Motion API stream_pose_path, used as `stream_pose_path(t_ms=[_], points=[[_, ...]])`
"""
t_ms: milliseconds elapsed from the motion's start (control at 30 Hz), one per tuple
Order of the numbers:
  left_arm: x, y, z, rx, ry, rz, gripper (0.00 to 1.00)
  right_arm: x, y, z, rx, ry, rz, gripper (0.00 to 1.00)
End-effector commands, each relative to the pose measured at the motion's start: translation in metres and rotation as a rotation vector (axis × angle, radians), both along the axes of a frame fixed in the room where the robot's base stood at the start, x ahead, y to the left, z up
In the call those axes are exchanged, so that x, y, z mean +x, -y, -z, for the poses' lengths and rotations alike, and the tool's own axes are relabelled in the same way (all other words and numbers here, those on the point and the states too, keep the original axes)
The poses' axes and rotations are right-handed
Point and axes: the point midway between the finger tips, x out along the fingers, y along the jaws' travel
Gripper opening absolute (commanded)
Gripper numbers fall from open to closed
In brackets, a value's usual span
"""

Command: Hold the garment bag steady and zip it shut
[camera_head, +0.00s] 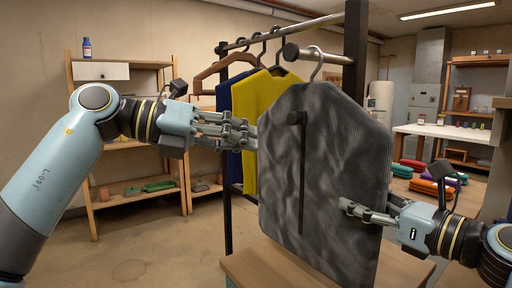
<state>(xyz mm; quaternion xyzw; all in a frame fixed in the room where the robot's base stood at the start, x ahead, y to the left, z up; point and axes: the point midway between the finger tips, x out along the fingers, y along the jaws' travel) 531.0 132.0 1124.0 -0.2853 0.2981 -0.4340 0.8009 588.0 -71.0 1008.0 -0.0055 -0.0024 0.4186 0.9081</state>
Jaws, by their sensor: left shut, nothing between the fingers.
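The grey garment bag (345,150) hangs from a hook on the rail, upright over a wooden bench. A dark zip line (301,185) runs down its front, with a dark slider or pull (296,118) at the upper end. My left gripper (254,138) is shut and empty at the bag's left edge, left of and a little below the pull and apart from it. My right gripper (345,207) is at the bag's lower right edge, with a finger in front of the cloth. Whether its other finger is behind the bag is hidden.
A yellow garment (250,105) and a blue garment (232,165) hang behind the bag on the rail (315,22). A dark post (355,55) stands behind it. The wooden bench (262,268) is below. Folded coloured items (412,166) lie at the right.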

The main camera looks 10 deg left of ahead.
Motion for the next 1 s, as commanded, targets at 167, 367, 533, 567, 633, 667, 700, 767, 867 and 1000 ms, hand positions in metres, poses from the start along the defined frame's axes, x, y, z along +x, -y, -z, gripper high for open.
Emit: stream_pose_path(t_ms=[167, 367, 533, 567, 633, 667, 700, 767, 867, 1000], points=[[0.000, 0.000, 0.000, 0.000, 0.000, 0.000, 0.00, 0.000, 0.000, 0.001, -0.001, -0.002, 0.000, 0.63], [0.000, 0.000, 0.000, 0.000, 0.000, 0.000, 0.00, 0.000, 0.000, 0.000, -0.001, -0.001, 0.000, 0.67], [0.000, 0.000, 0.000, 0.000, 0.000, 0.000, 0.00, -0.003, 0.004, 0.001, -0.002, -0.001, 0.001, 0.67], [0.000, 0.000, 0.000, 0.000, 0.000, 0.000, 0.00, -0.005, 0.007, 0.001, -0.002, -0.001, 0.002, 0.67], [0.000, 0.000, 0.000, 0.000, 0.000, 0.000, 0.00, -0.011, 0.015, 0.002, -0.004, -0.002, 0.002, 0.67], [0.000, 0.000, 0.000, 0.000, 0.000, 0.000, 0.00, -0.015, 0.019, 0.002, -0.004, -0.002, 0.002, 0.67], [0.000, 0.000, 0.000, 0.000, 0.000, 0.000, 0.00, -0.021, 0.025, 0.002, -0.007, -0.002, 0.001, 0.67], [0.000, 0.000, 0.000, 0.000, 0.000, 0.000, 0.00, -0.030, 0.036, 0.002, -0.008, -0.001, 0.002, 0.67], [0.000, 0.000, 0.000, 0.000, 0.000, 0.000, 0.00, -0.045, 0.054, 0.003, -0.007, -0.003, 0.001, 0.67], [0.000, 0.000, 0.000, 0.000, 0.000, 0.000, 0.00, -0.063, 0.074, 0.002, -0.007, -0.003, 0.000, 0.67]])
